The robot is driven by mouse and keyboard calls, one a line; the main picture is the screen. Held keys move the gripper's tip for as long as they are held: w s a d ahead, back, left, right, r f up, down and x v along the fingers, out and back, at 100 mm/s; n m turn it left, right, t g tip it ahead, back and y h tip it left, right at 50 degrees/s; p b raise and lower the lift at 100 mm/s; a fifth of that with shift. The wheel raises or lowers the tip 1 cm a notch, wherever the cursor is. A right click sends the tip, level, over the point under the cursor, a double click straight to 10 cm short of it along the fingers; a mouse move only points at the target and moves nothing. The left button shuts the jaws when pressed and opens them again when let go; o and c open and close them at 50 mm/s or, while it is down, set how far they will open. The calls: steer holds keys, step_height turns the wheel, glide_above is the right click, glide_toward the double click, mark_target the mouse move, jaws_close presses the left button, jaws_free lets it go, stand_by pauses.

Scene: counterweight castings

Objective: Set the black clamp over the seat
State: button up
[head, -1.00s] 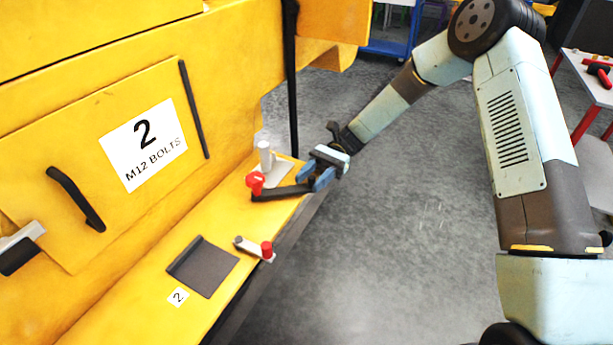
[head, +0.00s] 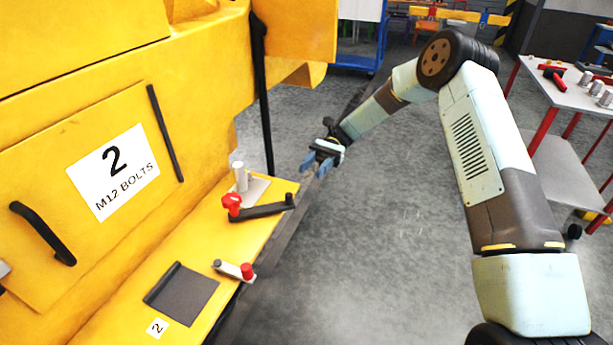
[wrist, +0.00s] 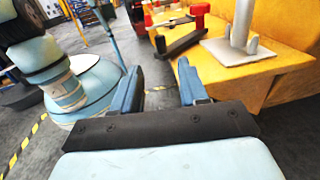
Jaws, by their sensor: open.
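The black clamp (head: 262,211) is a dark bar with a red knob at its left end. It lies on the yellow ledge beside a light grey plate (head: 255,190) that carries an upright silver post (head: 239,176). I cannot tell which part is the seat, or whether the clamp touches the plate. My gripper (head: 317,164) is open and empty, off the ledge's right edge, apart from the clamp's free end. In the wrist view the clamp (wrist: 182,43) lies beyond my open fingers (wrist: 160,85), with the post (wrist: 241,22) and plate (wrist: 220,51) to its right.
A small grey piece with a red knob (head: 247,271) and a dark square plate (head: 182,291) lie nearer on the ledge (head: 205,245). A yellow wall labelled 2 M12 BOLTS (head: 113,172) rises at left. A table (head: 560,90) stands far right.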

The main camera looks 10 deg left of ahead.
steer(key=shift+w+d, duration=0.15)
steer(key=shift+w, duration=0.25)
steer(key=shift+s+d+m+y, duration=0.2)
steer(key=shift+s+m+y, duration=0.1)
steer(key=shift+m, duration=0.1)
steer(key=c, duration=0.3)
steer(key=s+d+m+t+y, duration=0.1)
steer(key=s+d+m+y, duration=0.1)
steer(key=m, duration=0.2)
steer(key=s+d+m+t+y, duration=0.1)
steer(key=s+d+m+y, duration=0.1)
steer(key=m+y, duration=0.1)
steer(key=s+d+m+t+y, duration=0.1)
steer(key=s+d+m+y, duration=0.1)
steer(key=m, duration=0.4)
steer(key=shift+r+t+y, duration=0.3)
steer(key=shift+y, duration=0.3)
jaws_close()
steer(key=s+d+m+t+y, duration=0.4)
steer(key=s+d+m+t, duration=0.5)
steer(key=m, duration=0.8)
steer(key=w+a+t, duration=0.1)
steer(key=a, duration=1.4)
steer(key=shift+w+f, duration=0.3)
steer(key=shift+f, duration=0.15)
